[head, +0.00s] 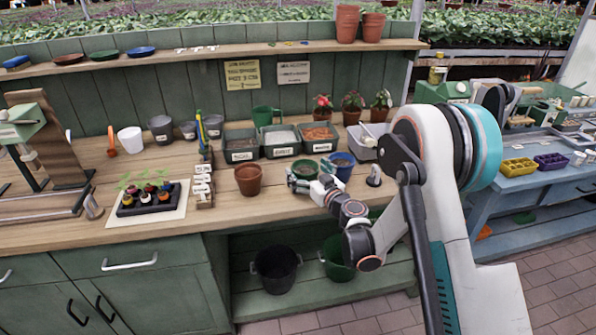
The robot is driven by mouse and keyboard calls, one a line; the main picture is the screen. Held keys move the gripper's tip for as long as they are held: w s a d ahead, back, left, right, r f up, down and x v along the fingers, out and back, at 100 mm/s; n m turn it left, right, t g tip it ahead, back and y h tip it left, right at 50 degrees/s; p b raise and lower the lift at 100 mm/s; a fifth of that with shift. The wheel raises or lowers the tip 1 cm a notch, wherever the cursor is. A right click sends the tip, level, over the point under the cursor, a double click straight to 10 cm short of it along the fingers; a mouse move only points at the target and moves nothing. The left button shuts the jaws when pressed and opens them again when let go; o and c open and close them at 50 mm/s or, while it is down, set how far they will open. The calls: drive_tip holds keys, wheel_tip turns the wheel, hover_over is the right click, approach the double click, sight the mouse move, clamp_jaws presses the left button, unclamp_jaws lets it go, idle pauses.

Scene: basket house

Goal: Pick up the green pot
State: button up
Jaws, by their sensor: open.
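A small green pot (305,168) stands on the wooden workbench (225,213), between a terracotta pot and a blue pot. My gripper (301,181) is open at the near side of the green pot, very close to it. The fingers partly cover the pot, and I cannot tell whether they touch it.
The terracotta pot (248,180) is close on the left and the blue pot (342,165) close on the right. Labelled bins (280,150) stand behind. A seedling tray (150,199) lies at left.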

drive_tip(key=shift+w+a, duration=0.2)
drive_tip(key=shift+w, duration=0.25)
drive_tip(key=shift+s, duration=0.1)
drive_tip(key=shift+d, duration=0.1)
drive_tip(key=shift+c, duration=0.9)
drive_tip(key=c, duration=1)
drive_tip(key=shift+r, duration=0.1)
